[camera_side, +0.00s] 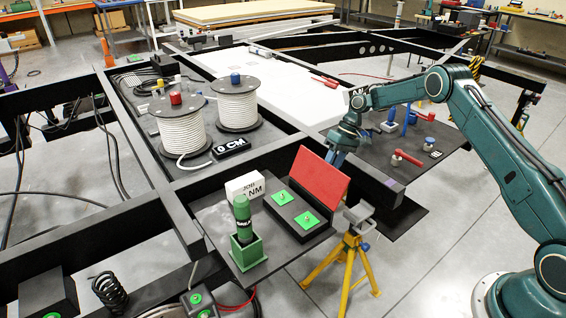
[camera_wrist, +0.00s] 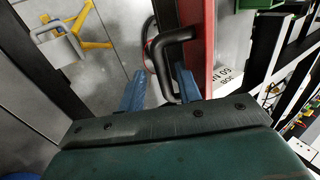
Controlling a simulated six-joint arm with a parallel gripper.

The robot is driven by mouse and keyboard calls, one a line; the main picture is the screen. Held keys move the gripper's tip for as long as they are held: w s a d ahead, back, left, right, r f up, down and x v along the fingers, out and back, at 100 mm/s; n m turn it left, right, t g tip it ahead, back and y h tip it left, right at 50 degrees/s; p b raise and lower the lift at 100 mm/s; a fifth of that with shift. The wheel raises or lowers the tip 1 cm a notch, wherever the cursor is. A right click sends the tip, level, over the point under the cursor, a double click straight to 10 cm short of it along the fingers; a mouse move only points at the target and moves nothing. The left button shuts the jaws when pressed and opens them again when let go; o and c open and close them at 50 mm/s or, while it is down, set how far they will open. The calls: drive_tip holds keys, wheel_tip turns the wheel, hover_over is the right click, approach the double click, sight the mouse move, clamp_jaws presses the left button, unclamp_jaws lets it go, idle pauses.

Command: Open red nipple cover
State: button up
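The red cover (camera_side: 318,178) stands raised and tilted at the back edge of a black box with two green squares (camera_side: 298,211) on a dark plate. In the wrist view the red cover (camera_wrist: 198,45) is seen nearly edge-on, with a black bar handle (camera_wrist: 168,46) on its side. My gripper (camera_wrist: 158,80) has its two blue fingers apart, and the end of the handle lies between them, close to the right finger. Contact cannot be made out. In the side view my gripper (camera_side: 337,157) is behind the cover, partly hidden by it.
A white label block (camera_side: 245,187) and a green cylinder in a holder (camera_side: 242,232) stand left of the box. A yellow stand (camera_side: 349,254) is at the front right. Two cable spools (camera_side: 183,127) and black chassis beams lie behind. Blue and red valves (camera_side: 408,140) are at the right.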

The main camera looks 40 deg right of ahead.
drive_tip(key=v, duration=0.6)
drive_tip(key=shift+d+r, duration=0.2)
drive_tip(key=shift+r, duration=0.1)
drive_tip(key=s+a+r+t+h, duration=0.1)
drive_tip(key=s+a+r, duration=0.3)
drive_tip(key=r, duration=0.4)
drive_tip(key=s+a+r+t+h, duration=0.1)
drive_tip(key=s+a+r, duration=0.35)
drive_tip(key=r, duration=0.35)
drive_tip(key=s+a+r+t+h, duration=0.1)
drive_tip(key=s+a+r, duration=0.25)
drive_tip(key=r, duration=0.45)
drive_tip(key=s+a+r+t+h, duration=0.15)
drive_tip(key=s+r, duration=0.25)
drive_tip(key=s, duration=0.9)
drive_tip(key=s+f, duration=0.2)
drive_tip(key=s, duration=0.5)
drive_tip(key=s+f+t, duration=0.1)
drive_tip(key=s+f, duration=0.1)
drive_tip(key=s, duration=0.5)
drive_tip(key=shift+d+f+h, duration=0.25)
drive_tip(key=shift+d+h, duration=0.15)
drive_tip(key=shift+h, duration=0.05)
